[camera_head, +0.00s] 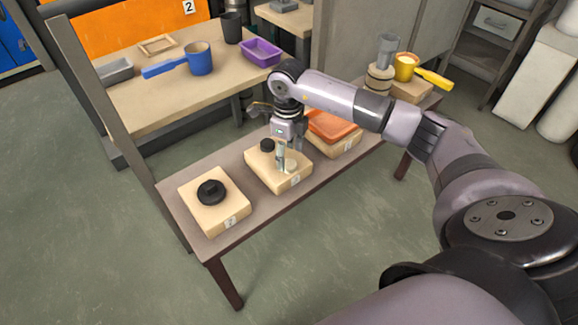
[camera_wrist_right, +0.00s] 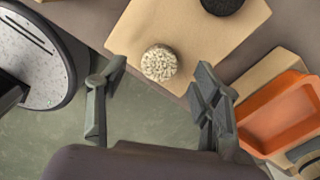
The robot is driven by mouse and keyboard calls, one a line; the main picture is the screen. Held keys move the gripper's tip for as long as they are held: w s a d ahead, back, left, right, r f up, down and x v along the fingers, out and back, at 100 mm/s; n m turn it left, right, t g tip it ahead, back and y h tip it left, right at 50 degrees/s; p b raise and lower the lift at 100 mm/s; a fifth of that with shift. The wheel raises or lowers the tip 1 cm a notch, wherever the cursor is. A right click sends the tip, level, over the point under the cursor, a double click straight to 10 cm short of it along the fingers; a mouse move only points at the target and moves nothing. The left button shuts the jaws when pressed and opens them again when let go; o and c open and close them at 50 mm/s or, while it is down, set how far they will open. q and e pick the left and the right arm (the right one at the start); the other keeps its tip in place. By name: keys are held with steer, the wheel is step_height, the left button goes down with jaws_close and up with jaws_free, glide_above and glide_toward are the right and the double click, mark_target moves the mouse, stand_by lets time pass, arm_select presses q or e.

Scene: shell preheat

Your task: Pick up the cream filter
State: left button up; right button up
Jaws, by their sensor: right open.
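The cream filter (camera_wrist_right: 159,63) is a round, pale, grainy disc lying on a light wooden block (camera_wrist_right: 205,45). In the head view the filter (camera_head: 290,166) shows small and partly covered, near the right side of the middle block (camera_head: 265,172). My right gripper (camera_head: 289,152) points down over that block. In the right wrist view its two fingers stand wide apart, with the filter seen between their tips and nothing held. Whether the fingertips are level with the filter cannot be told. My left gripper is in neither view.
A dark disc (camera_wrist_right: 222,3) shares the filter's block. An orange tray (camera_head: 332,126) sits on the block to the right, close by. A black ring-shaped piece (camera_head: 210,192) lies on the left block. The back table holds a blue pan (camera_head: 200,58) and purple tray (camera_head: 261,51).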

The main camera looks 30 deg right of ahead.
mark_target(290, 164)
steer(key=shift+f, duration=1.45)
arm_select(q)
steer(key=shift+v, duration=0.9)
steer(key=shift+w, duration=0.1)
arm_select(e)
steer(key=shift+c, duration=0.4)
steer(key=c, duration=0.9)
steer(key=shift+o, duration=0.2)
steer(key=shift+r, duration=0.15)
